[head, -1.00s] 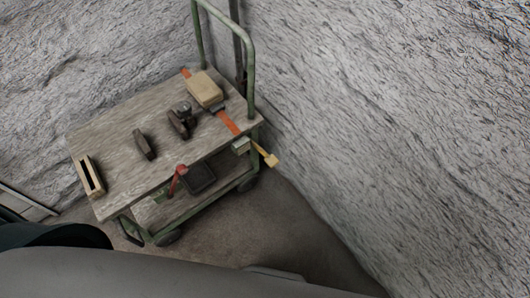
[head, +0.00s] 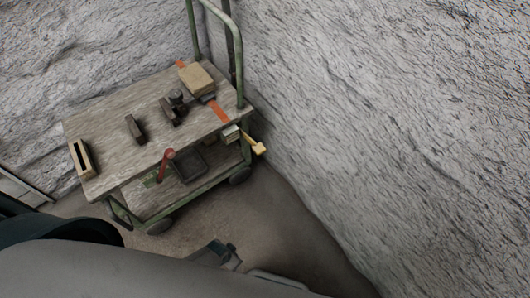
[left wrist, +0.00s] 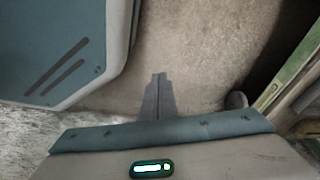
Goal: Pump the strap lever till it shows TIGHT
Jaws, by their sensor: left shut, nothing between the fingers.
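The orange strap (head: 217,110) runs over a tan block (head: 197,77) on the cart top and down to a small grey-green box (head: 231,132) at the cart's right edge. A lever with a yellow end (head: 260,149) sticks out from there, pointing down and right. No TIGHT marking is readable. My left gripper (left wrist: 158,78) is shut and empty in the left wrist view, above bare floor. Part of it (head: 222,252) shows low in the head view, in front of the cart and apart from the lever. My right gripper is not in view.
The green-framed cart (head: 98,125) stands near rough plaster walls. Dark tools and a slotted wooden block (head: 80,158) lie on top. A red-handled thing (head: 167,160) and a dark tray (head: 188,167) are lower down. Floor right of the cart is clear up to the wall.

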